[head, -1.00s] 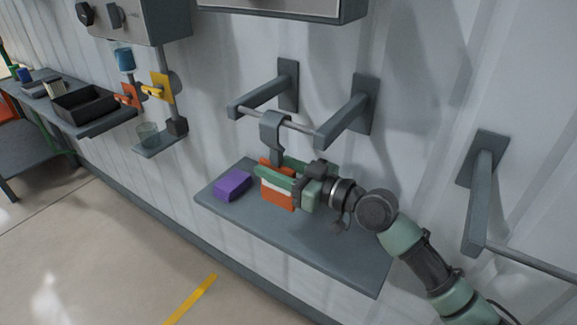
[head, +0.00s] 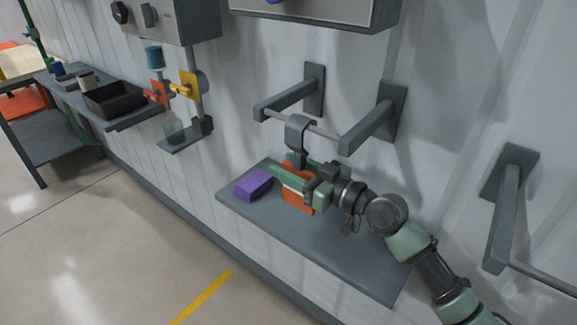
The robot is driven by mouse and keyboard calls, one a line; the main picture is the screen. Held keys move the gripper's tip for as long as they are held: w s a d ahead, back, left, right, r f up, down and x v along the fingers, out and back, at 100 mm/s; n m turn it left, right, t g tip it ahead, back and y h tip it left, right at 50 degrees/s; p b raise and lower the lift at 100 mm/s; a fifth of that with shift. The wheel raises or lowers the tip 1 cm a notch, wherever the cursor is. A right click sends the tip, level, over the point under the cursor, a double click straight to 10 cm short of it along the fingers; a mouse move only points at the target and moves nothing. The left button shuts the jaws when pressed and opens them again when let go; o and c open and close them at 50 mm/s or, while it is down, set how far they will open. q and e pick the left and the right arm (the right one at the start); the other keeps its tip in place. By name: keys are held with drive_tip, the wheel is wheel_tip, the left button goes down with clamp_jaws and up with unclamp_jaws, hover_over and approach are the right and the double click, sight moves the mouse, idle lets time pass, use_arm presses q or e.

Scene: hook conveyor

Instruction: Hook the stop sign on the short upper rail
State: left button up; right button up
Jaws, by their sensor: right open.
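The stop sign (head: 299,199) is an orange-red plate with a white band, hanging from a grey hook (head: 296,139). The hook's curved top is over the short upper rail (head: 312,128), a thin bar between two wall brackets. My right gripper (head: 289,174) is open, its green fingers around the sign's upper part, partly hiding it. Whether the fingers touch the sign cannot be told. My left gripper is not in view.
A grey shelf (head: 340,254) is below the rail, with a purple block (head: 253,184) on its left part. Another bracket (head: 508,205) with a rail is at the right. A black tray (head: 113,100) is on a bench at the far left. Floor at lower left is clear.

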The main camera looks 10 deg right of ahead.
drive_tip(key=shift+s+d+f, duration=0.1)
drive_tip(key=shift+s+d, duration=0.15)
drive_tip(key=b+v, duration=0.3)
drive_tip(key=v, duration=0.4)
